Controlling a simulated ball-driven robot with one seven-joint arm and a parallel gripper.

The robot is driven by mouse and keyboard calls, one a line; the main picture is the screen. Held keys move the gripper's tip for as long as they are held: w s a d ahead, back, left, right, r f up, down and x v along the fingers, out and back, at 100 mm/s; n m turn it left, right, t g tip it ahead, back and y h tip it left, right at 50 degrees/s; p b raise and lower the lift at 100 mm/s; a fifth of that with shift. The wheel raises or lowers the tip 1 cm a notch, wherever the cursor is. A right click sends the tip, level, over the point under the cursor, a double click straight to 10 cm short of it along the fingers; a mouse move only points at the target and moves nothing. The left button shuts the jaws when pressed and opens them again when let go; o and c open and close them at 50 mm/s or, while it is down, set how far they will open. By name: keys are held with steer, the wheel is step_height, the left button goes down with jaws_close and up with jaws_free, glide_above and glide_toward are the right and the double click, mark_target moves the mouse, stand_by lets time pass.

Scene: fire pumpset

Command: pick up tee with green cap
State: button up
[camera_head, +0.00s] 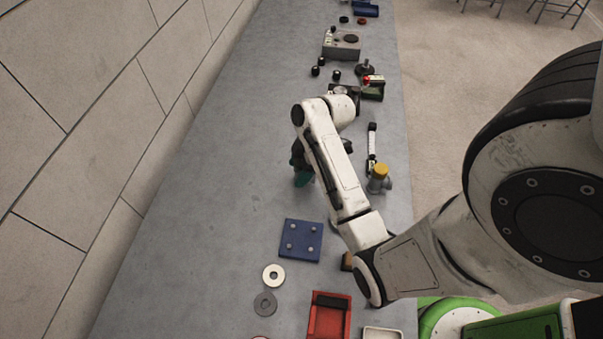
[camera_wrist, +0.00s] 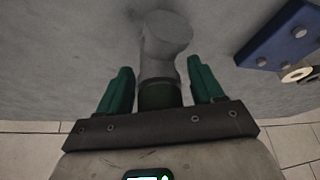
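In the wrist view, a grey tee (camera_wrist: 165,38) extends away from between my fingers, with its dark green cap (camera_wrist: 160,95) nearest the palm. My gripper (camera_wrist: 160,70) is open, with one green finger on each side of the cap and narrow gaps visible. In the head view, my gripper (camera_head: 303,178) is low over the left-middle of the bench, and the tee is hidden there by the gripper and arm.
A grey tee with a yellow cap (camera_head: 380,173) stands to the right on the bench (camera_head: 215,190). A blue plate with studs (camera_head: 301,240), pale washer (camera_head: 273,275) and red tray (camera_head: 329,318) lie nearer. The wall runs along the left; bench space left of my gripper is clear.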

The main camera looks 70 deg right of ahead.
jaws_close()
stand_by(0.4)
steer(key=shift+r, duration=0.1)
